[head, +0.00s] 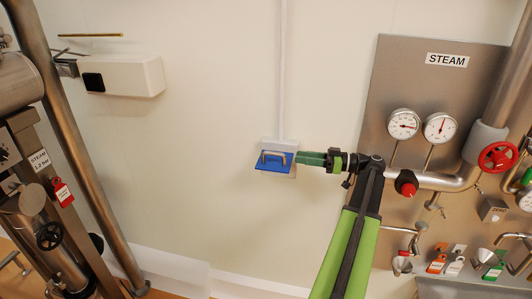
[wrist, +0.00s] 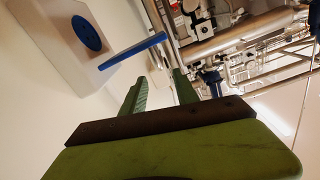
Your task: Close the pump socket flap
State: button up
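My gripper (head: 299,157) is just right of the flap in the head view. In the wrist view its two green fingers (wrist: 160,79) are apart with nothing between them. Whether a finger touches the flap I cannot tell.
A steam panel (head: 400,75) with gauges (head: 404,124), a red valve wheel (head: 497,157) and pipes stands to the right. A white wall box (head: 130,75) and steel pipework (head: 85,165) are at the left. The wall below the socket is clear.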

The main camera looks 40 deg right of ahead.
aim_at(267, 153)
jog(key=x, duration=1.3)
jog(key=shift+w, duration=0.1)
grip_shut()
dwell(0.7)
